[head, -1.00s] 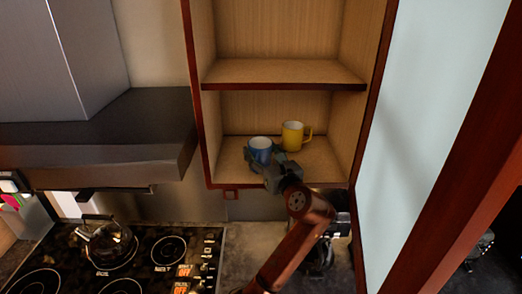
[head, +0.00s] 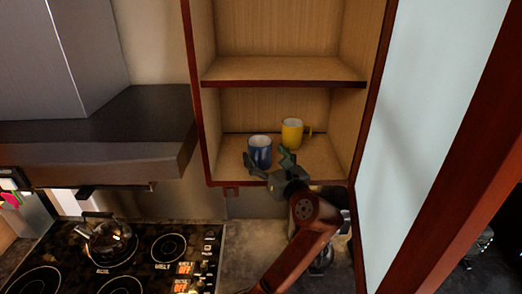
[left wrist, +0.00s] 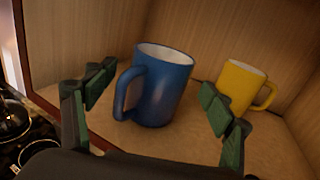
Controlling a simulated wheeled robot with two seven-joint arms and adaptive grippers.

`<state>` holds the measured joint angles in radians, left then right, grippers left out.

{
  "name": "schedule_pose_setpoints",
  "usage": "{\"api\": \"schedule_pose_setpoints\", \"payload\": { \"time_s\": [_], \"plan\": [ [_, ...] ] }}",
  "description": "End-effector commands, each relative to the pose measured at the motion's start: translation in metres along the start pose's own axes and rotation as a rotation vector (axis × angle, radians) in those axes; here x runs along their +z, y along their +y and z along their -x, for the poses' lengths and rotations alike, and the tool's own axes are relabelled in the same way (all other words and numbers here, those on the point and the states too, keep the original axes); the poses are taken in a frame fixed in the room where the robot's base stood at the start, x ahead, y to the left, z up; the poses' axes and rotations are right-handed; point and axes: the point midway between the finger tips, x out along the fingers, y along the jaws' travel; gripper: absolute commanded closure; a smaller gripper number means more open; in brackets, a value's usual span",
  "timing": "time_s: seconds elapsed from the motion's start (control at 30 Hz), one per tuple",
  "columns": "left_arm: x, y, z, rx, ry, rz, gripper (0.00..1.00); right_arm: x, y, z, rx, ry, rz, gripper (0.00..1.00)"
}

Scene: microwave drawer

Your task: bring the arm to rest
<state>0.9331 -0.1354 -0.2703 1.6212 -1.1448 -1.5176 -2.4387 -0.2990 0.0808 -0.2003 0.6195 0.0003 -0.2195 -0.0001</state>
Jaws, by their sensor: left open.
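My left gripper (head: 270,162) is open at the front of the cabinet's lower shelf, with its arm coming up from below. In the left wrist view its two green fingers (left wrist: 152,105) are spread wide. A blue mug (head: 260,150) stands upright on the shelf just beyond the fingertips; it also shows in the left wrist view (left wrist: 168,92), its handle turned left. The mug appears free of both fingers. A yellow mug (head: 292,133) stands upright behind and to the right, also in the left wrist view (left wrist: 240,84). My right gripper is not in view.
The open cabinet (head: 285,72) has a bare upper shelf and side walls close to the gripper. A pale open door panel (head: 420,110) stands on the right. Below are a cooktop (head: 140,262) with a kettle (head: 108,238), and a range hood (head: 90,145) at left.

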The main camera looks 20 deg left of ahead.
Motion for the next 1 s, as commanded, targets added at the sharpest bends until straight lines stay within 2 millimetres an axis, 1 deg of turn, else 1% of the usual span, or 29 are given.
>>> {"api": "schedule_pose_setpoints", "payload": {
  "time_s": [0.03, 0.1, 0.2, 0.3, 0.37, 0.47, 0.6, 0.67, 0.9, 1.0],
  "plan": [
    [0.0, -0.001, 0.01, -0.003, -0.001, 0.002, 0.24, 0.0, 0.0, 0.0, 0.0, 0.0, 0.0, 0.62],
    [0.0, 0.0, 0.02, -0.002, 0.0, 0.001, 0.24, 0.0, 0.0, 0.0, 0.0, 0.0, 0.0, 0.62],
    [0.001, -0.001, 0.033, -0.002, -0.001, 0.001, 0.24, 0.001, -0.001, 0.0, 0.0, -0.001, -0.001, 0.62],
    [0.002, 0.0, 0.041, -0.001, -0.001, 0.0, 0.24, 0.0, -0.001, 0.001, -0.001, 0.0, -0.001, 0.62],
    [0.005, 0.0, 0.043, -0.001, -0.002, 0.0, 0.24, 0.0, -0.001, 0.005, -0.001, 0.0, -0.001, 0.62],
    [0.019, 0.001, 0.044, 0.0, -0.003, 0.001, 0.24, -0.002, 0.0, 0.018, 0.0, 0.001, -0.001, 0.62],
    [0.048, 0.001, 0.045, -0.001, -0.005, 0.003, 0.24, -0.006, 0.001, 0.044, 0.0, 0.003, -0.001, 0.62],
    [0.058, 0.001, 0.045, -0.001, -0.005, 0.003, 0.24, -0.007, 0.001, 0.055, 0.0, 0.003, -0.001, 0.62],
    [0.08, 0.001, 0.045, 0.0, -0.005, 0.003, 0.24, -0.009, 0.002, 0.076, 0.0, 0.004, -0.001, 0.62],
    [0.085, 0.001, 0.045, 0.0, -0.005, 0.003, 0.24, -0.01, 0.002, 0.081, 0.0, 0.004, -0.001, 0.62]
  ]
}}
